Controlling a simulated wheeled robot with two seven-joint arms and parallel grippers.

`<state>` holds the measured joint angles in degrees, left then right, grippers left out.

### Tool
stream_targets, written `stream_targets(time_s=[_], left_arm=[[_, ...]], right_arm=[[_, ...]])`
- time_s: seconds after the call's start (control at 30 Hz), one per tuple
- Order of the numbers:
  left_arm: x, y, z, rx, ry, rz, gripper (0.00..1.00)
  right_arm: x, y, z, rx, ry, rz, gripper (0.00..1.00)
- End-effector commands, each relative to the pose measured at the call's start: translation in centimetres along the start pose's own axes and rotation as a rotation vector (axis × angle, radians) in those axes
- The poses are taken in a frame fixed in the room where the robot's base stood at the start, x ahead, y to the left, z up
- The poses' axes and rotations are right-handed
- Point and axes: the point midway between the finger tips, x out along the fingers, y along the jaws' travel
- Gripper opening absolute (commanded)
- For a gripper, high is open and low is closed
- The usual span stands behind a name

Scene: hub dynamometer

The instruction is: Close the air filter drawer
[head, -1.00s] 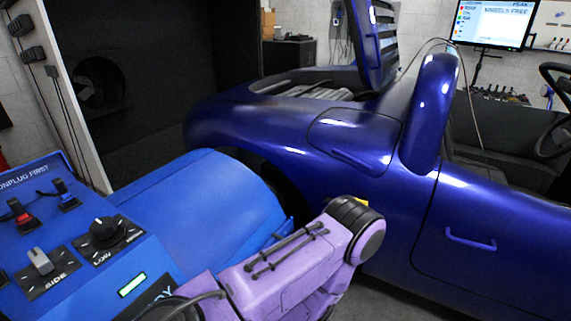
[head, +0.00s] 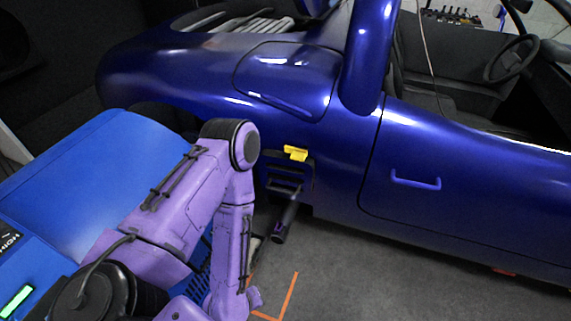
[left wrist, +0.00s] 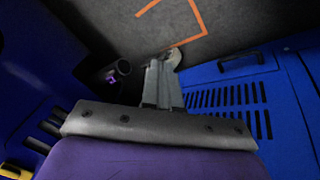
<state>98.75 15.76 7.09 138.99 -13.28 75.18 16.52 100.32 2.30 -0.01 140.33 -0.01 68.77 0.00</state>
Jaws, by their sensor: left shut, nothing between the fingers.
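My purple left arm reaches over the blue dynamometer unit (head: 110,160) and bends down beside it in the head view; its fingers are hidden there. In the left wrist view my left gripper (left wrist: 163,82) is shut and empty, with grey fingers pointing toward the floor. Right of the fingers is a blue slotted panel (left wrist: 225,97) with a dark handle (left wrist: 240,62) near its far edge. This looks like the air filter drawer, but I cannot tell how far out it stands. I cannot tell whether the fingertips touch it. My right gripper is not in view.
The dark blue car (head: 330,140) stands close beyond the arm. A yellow piece (head: 296,153) sits on its side above a dark pipe (head: 286,222) that sticks out. Orange tape (head: 290,295) marks the grey floor, which is clear toward the right.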

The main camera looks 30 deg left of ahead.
Motion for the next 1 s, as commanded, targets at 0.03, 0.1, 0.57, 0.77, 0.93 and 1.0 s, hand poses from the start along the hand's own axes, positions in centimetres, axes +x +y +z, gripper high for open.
stream_targets(time_s=[0.03,0.1,0.57,0.77,0.93,1.0], left_arm=[[1.8,2.5,0.9,-0.261,-0.031,0.109,0.00],[2.6,7.5,0.1,-0.677,-0.079,0.303,0.00],[-4.0,15.7,-22.1,-2.039,-0.458,1.380,0.00],[-3.4,17.3,-24.2,-2.044,-0.469,1.396,0.00],[-1.8,19.6,-26.8,-2.041,-0.467,1.393,0.00],[-1.2,20.5,-27.9,-2.041,-0.467,1.392,0.00]], right_arm=[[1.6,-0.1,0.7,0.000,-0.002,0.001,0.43],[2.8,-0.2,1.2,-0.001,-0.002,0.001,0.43],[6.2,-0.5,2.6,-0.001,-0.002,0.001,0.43],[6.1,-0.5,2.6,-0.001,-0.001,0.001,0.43],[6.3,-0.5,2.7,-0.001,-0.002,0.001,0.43],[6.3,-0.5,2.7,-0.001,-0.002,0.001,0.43]])
